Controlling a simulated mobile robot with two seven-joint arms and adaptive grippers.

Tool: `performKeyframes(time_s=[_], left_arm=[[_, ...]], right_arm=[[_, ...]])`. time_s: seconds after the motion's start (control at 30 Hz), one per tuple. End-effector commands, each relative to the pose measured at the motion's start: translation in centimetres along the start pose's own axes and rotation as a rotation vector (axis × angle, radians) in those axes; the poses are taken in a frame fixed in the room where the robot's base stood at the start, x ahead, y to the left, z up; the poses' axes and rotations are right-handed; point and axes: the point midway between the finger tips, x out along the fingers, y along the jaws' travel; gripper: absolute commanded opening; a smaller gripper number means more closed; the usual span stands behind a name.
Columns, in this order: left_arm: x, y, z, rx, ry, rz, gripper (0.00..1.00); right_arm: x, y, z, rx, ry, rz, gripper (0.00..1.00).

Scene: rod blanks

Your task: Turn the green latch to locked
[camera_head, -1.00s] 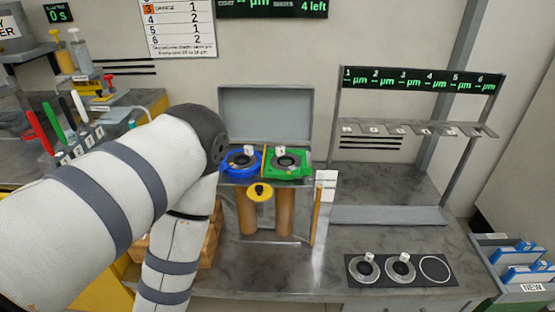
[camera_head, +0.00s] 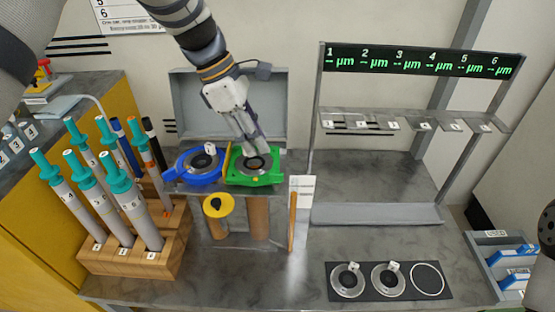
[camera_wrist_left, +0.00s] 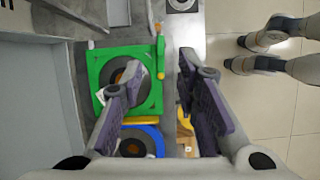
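The green fixture (camera_head: 270,179) sits on the stand at the back middle, with a dark round opening on top. In the left wrist view the green square plate (camera_wrist_left: 104,62) shows a raised green latch piece (camera_wrist_left: 160,58) along its right side. Whether it stands locked or not I cannot tell. My left gripper (camera_head: 253,148) comes down from above, over the green fixture, and hides part of it. In the wrist view its two fingers (camera_wrist_left: 163,95) are apart with nothing between them.
The blue fixture (camera_head: 188,176) is directly left of the green one. A yellow round piece (camera_head: 217,206) is below in front. A wooden block (camera_head: 130,265) holds several teal-capped tools at the left. A gauge rack (camera_head: 317,150) stands to the right.

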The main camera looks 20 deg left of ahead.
Motion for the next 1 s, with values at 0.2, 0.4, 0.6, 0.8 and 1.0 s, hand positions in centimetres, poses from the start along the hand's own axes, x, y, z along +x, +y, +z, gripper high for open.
performKeyframes(time_s=[0.2, 0.4, 0.6, 0.8, 1.0], left_arm=[[6.2, -0.1, -0.2, -0.001, 0.003, -0.009, 0.29], [9.1, -0.1, -0.2, -0.001, 0.002, -0.005, 0.29], [9.5, -0.1, -0.1, 0.001, 0.002, -0.001, 0.29], [9.4, -0.1, -0.1, 0.001, 0.002, -0.001, 0.11], [9.4, -0.1, -0.1, 0.001, 0.002, -0.002, 0.0]], right_arm=[[0.7, 0.0, 0.3, 0.0, -0.018, 0.001, 0.4], [1.0, 0.0, 0.4, -0.001, -0.024, 0.001, 0.4], [1.0, 0.0, 0.4, -0.001, -0.024, 0.001, 0.4], [1.0, 0.0, 0.4, -0.001, -0.024, 0.001, 0.4], [1.0, 0.0, 0.4, -0.001, -0.024, 0.001, 0.4]])
